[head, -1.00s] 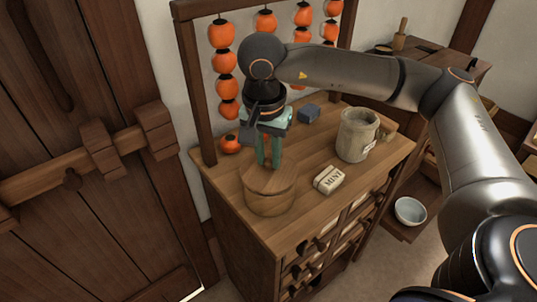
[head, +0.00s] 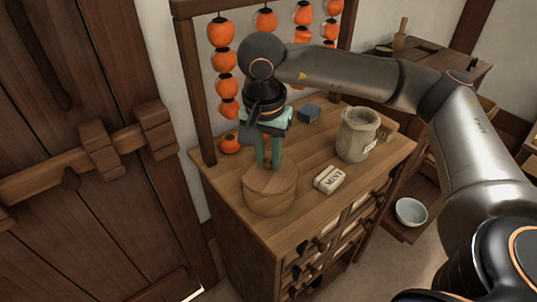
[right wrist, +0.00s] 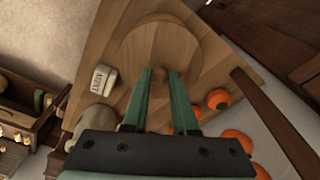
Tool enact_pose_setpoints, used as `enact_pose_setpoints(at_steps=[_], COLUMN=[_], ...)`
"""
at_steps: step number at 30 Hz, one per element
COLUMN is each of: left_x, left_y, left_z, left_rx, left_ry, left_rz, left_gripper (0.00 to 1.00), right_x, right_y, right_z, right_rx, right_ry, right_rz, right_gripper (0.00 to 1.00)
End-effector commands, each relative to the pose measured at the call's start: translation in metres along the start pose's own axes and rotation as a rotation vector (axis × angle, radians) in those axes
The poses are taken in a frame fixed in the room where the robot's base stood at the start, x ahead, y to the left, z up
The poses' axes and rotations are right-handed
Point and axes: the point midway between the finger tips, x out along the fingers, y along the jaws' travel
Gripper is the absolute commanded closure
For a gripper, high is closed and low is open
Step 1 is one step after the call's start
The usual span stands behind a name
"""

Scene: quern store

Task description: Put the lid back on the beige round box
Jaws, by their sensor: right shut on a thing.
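The beige round box (head: 270,205) stands at the near left of the wooden cabinet top. Its round wooden lid (head: 262,183) is on top of it, and I see no clear gap between them in the head view. My right gripper (head: 269,166) points down over the lid, shut on its knob, which the fingers mostly hide. In the right wrist view the green fingers (right wrist: 160,75) close on the knob over the middle of the lid (right wrist: 150,40). The box wall is hidden there. My left gripper is not in view.
A grey-beige jar (head: 356,138) and a blue block (head: 308,113) stand farther back. Orange lanterns (head: 222,62) hang from a wooden frame behind. A bowl (head: 410,211) is low at the right.

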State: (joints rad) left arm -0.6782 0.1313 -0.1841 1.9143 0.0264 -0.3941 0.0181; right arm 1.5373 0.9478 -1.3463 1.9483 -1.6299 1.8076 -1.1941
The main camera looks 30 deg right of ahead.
Motion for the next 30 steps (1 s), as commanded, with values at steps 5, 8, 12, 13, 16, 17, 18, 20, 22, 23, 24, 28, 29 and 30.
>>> enact_pose_setpoints(at_steps=[5,8,12,13,16,17,18,20,22,23,24,28,29,30], left_x=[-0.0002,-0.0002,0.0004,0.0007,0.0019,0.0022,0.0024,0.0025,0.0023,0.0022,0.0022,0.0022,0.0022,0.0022], left_y=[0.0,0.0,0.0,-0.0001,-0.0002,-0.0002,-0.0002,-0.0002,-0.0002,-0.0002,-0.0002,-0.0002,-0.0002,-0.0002], left_z=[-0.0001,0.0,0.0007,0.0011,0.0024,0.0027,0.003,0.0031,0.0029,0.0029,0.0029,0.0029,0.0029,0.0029], left_rx=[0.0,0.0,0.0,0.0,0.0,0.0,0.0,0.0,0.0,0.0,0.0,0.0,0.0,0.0], left_ry=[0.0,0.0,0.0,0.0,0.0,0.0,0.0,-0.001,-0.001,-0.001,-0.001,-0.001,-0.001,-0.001], left_rz=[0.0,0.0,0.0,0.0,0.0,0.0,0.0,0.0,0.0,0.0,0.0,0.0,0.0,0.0], left_gripper=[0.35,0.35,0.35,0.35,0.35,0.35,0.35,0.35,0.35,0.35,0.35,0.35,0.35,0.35], right_x=[-0.0004,-0.0004,0.0001,0.0003,0.0008,0.0008,0.0007,0.0004,0.0,0.0,0.0,0.0,0.0,0.0], right_y=[-0.0001,-0.0001,-0.0002,-0.0002,-0.0003,-0.0003,-0.0003,-0.0002,-0.0002,-0.0002,-0.0002,-0.0002,-0.0002,-0.0002], right_z=[0.0,0.0,0.0001,0.0002,0.0003,0.0003,0.0002,0.0002,0.0001,0.0001,0.0,0.0,0.0,0.0001], right_rx=[0.0,0.0,0.0,0.0,0.0,0.0,0.0,0.0,0.0,0.0,0.0,0.0,0.0,0.0], right_ry=[0.0,0.0,0.0,0.0,-0.001,-0.001,-0.001,0.0,0.0,0.0,0.0,0.0,0.0,0.0], right_rz=[0.0,0.0,0.0,0.0,-0.001,-0.001,-0.001,-0.001,-0.001,0.0,0.0,0.0,0.0,0.0], right_gripper=[1.0,1.0,1.0,1.0,1.0,1.0,1.0,1.0,1.0,1.0,1.0,1.0,1.0,0.72])
